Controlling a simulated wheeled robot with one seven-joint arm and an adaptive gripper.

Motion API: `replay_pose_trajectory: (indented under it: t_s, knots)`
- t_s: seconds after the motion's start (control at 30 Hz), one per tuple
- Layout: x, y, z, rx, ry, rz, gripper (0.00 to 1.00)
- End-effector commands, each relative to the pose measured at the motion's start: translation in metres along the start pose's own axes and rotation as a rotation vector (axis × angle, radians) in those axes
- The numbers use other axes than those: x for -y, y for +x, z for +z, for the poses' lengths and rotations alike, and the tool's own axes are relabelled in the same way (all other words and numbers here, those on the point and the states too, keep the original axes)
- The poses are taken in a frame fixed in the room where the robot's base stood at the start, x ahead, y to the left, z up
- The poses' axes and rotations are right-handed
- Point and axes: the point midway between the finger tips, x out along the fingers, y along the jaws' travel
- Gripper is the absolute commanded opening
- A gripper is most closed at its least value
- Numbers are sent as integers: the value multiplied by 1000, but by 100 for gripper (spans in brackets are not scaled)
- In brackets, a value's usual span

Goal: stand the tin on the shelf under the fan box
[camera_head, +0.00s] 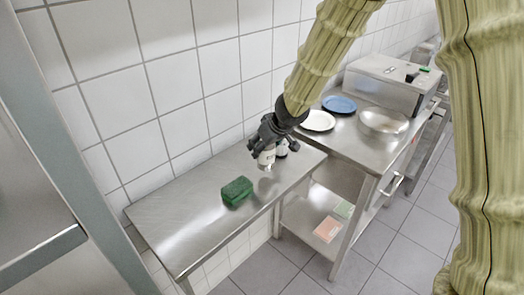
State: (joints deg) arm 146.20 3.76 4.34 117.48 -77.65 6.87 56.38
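My gripper (279,157), black with pale fingertips, hangs over the right end of a low steel table (180,225). The fingertips look apart, with nothing seen between them. A dark green block (237,191) lies on that table, to the left of my gripper and apart from it. I see nothing that I can clearly name as the tin, and cannot tell if the block is it. A steel box (385,85) stands on the counter at the back right; I cannot tell if it is the fan box. A lower shelf (300,220) runs beneath the counter.
A white plate (318,121), a blue plate (339,104) and a steel bowl (383,122) stand on the counter (345,142). A pinkish flat item (327,229) and a greenish one (344,209) lie on the lower shelf. A tiled wall borders the table; a metal door edge fills the left.

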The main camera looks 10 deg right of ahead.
Motion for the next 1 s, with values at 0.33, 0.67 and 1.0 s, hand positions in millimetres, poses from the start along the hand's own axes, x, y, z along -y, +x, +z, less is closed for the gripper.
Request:
replay_pose_trajectory:
  t_s: [0.33,0.67,1.0]
  knots:
    - [-1,25,6,1,-3,1,16]
    - [-2,34,12,-1,0,0,16]
    - [-2,37,14,0,1,0,62]
